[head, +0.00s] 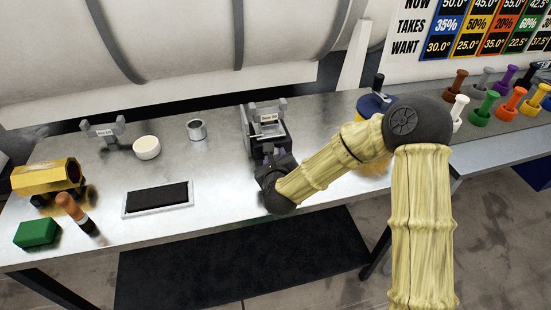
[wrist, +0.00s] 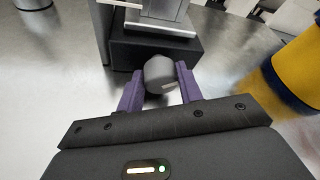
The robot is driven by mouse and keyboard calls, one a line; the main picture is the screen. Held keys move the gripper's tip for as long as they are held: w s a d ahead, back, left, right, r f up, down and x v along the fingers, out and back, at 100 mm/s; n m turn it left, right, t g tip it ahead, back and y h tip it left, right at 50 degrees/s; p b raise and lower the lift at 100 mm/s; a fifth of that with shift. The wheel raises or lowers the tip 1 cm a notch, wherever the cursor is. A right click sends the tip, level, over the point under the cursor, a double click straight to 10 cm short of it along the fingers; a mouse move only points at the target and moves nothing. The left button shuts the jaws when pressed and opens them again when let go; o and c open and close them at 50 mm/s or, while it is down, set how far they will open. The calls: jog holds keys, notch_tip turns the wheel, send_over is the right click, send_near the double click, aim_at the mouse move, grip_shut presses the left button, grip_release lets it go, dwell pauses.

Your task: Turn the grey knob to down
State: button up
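The grey knob (wrist: 160,74) is a short round piece on the front of a dark box-like device (head: 268,132). It has a light mark on its lower right side in the wrist view. My gripper (wrist: 159,80) has its two purple fingers on either side of the knob, with no clear gap, and looks shut on it. In the head view my gripper (head: 275,165) is at the front of the device. The knob is hidden there behind my gripper.
A yellow and blue round thing (wrist: 299,68) stands close on the right. A metal cup (head: 197,130), a white round piece (head: 146,148) and a dark pad in a tray (head: 157,198) are to the left. Coloured spools (head: 500,108) stand on the right-hand table. The table front is mostly clear.

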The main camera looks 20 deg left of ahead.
jog(key=o, duration=0.4)
jog(key=shift+o, duration=0.2)
jog(key=shift+r, duration=0.1)
